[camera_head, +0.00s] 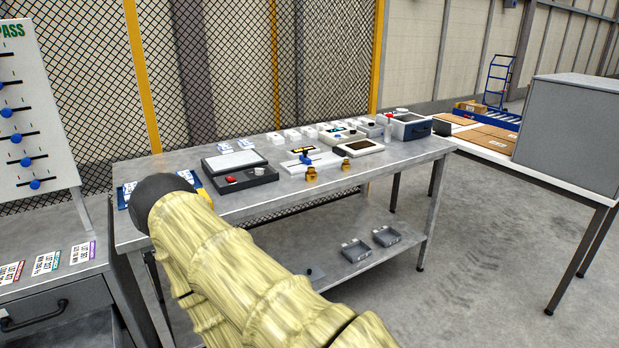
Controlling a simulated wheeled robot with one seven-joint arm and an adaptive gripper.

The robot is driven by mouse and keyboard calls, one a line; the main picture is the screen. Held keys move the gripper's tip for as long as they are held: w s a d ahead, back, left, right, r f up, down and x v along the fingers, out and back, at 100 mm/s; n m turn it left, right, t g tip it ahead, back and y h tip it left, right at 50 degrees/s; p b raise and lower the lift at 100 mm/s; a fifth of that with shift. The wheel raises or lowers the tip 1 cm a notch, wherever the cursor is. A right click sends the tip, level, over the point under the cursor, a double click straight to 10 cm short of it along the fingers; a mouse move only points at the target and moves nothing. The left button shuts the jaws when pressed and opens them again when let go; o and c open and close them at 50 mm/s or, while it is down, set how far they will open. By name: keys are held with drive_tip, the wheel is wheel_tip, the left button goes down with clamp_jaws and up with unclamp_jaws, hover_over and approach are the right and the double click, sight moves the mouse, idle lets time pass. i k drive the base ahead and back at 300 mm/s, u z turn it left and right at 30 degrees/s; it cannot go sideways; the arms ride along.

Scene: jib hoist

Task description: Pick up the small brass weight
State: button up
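Two brass weights stand upright near the front edge of the grey metal workbench (222,203). The left brass weight (311,175) looks larger. The right brass weight (345,164) looks smaller and stands a little farther off, apart from the left one. Nothing touches either weight from above. My arm, in a pale yellow sleeve with a dark rounded part at its far end, reaches up from the bottom of the picture to the left part of the bench. My gripper itself cannot be made out.
Behind the weights lies a white plate with a blue knob (305,158). A dark tray device with a red button (240,168) lies left; a grey box (405,126) stands at the right end. Small trays (356,250) sit on the lower shelf. A slotted board (35,110) stands left.

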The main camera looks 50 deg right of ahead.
sight(346, 165)
drive_tip(key=z, duration=2.2)
drive_tip(key=k, duration=0.55)
drive_tip(key=z, duration=0.55)
drive_tip(key=i, duration=1.15)
drive_tip(key=u, duration=1.2)
drive_tip(key=i, duration=0.75)
drive_tip(key=u, duration=0.8)
